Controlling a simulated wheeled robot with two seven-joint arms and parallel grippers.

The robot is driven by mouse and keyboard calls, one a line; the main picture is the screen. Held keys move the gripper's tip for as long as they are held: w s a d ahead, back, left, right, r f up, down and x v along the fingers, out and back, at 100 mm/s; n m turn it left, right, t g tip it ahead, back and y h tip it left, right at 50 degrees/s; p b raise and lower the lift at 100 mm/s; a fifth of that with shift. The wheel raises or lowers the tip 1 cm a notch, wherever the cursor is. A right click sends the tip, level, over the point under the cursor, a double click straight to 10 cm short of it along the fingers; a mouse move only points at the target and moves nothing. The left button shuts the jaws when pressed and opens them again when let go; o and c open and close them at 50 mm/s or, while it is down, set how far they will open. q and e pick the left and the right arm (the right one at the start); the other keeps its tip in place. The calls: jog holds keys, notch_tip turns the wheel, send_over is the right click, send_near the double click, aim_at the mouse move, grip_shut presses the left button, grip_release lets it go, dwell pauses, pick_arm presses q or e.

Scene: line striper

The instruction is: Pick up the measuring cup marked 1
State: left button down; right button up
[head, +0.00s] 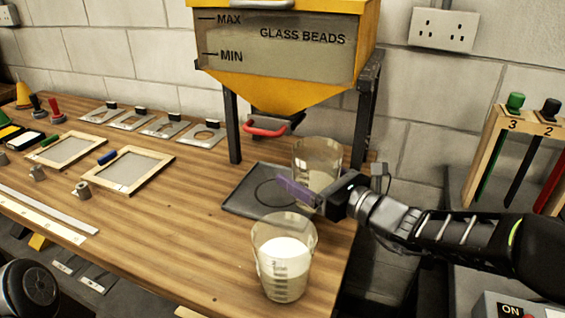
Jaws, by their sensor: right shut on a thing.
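Two clear measuring cups are in the head view. One cup (318,155) is at the back right of the dark tray (238,203), below and right of the hopper outlet. My right gripper (302,187) reaches in from the right and is shut on this cup, hiding part of its lower side. I cannot tell whether its base touches the tray. The other cup (284,262), with white contents and side graduations, stands upright on the wooden bench nearer me. I cannot read a number 1 on either cup. My left gripper is not in view.
A yellow glass-bead hopper (285,85) on dark legs stands behind the tray, with a red lever (264,131). Framed screens (128,170) and metal stencils lie at left. A numbered rack (508,125) stands at right. The bench (190,225) left of the nearer cup is clear.

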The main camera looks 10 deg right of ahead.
aim_at(316, 176)
jog(key=v, duration=0.7)
jog(key=shift+s, duration=0.15)
jog(key=shift+r, duration=0.1)
